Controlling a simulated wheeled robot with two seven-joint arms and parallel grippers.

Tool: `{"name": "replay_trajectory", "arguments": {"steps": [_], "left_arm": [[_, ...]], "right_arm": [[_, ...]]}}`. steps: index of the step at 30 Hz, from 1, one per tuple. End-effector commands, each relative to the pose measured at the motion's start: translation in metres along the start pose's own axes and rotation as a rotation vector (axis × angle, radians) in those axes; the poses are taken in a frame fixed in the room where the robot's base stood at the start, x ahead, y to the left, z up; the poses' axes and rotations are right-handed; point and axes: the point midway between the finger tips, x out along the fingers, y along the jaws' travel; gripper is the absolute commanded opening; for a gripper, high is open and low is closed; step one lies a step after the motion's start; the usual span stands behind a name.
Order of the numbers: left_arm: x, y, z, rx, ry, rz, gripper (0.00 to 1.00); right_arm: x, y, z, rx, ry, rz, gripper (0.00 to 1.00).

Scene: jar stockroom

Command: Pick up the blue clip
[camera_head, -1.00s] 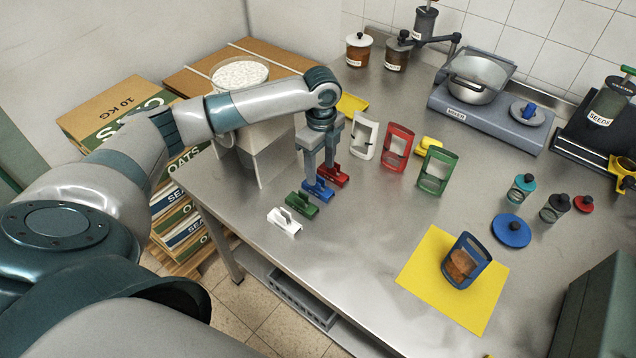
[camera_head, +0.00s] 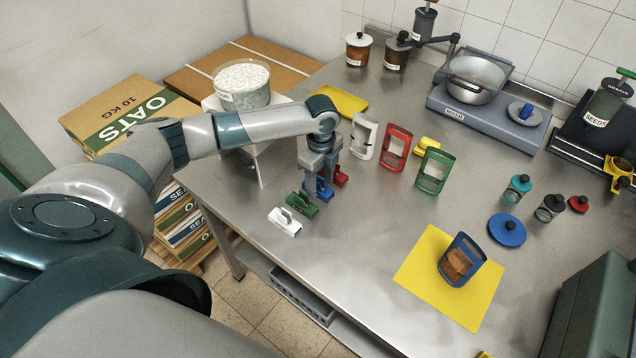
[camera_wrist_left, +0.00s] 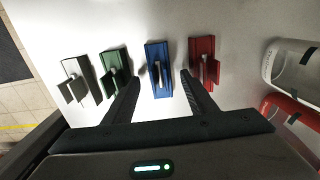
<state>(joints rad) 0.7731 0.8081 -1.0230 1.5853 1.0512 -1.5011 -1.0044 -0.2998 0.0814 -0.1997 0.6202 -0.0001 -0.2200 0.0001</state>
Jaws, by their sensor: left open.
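The blue clip (camera_head: 318,188) lies on the metal table in a row of clips, between the green clip (camera_head: 303,206) and the red clip (camera_head: 341,176). In the left wrist view the blue clip (camera_wrist_left: 158,68) lies ahead, between the lines of my two fingers. My left gripper (camera_head: 319,180) points down over the blue clip and partly hides it in the head view. Its jaws are open, and nothing is held between them in the left wrist view (camera_wrist_left: 162,92). I cannot tell the exact height of the fingertips over the table. My right gripper is not in view.
A white clip (camera_head: 284,221) lies at the near end of the row. White, red and green frame-like holders (camera_head: 397,148) stand to the right. A yellow mat (camera_head: 420,265) bears a blue holder (camera_head: 463,260). The table between the clips and mat is clear.

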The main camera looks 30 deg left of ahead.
Motion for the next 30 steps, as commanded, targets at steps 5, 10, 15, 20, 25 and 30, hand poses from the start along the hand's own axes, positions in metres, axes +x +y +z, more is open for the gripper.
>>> {"name": "replay_trajectory", "arguments": {"steps": [5, 10, 15, 20, 25, 30], "left_arm": [[0.0024, -0.0005, 0.0002, 0.000, 0.000, -0.002, 0.52], [0.0021, -0.0005, 0.0003, 0.000, 0.000, -0.002, 0.52], [0.0019, -0.0005, 0.0004, 0.000, 0.000, -0.002, 0.49], [0.0018, -0.0004, 0.0004, 0.000, 0.000, -0.001, 0.11], [0.0018, -0.0004, 0.0004, 0.000, 0.000, -0.001, 0.08], [0.0012, -0.0005, 0.0005, 0.000, 0.000, -0.002, 0.08]], "right_arm": [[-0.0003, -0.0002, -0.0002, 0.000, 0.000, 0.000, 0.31], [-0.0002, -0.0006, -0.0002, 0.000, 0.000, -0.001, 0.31], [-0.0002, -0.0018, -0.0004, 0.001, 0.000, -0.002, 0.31], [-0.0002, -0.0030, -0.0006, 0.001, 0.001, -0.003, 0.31], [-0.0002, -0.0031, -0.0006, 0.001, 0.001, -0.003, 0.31], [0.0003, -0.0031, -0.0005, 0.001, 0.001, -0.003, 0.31]]}}
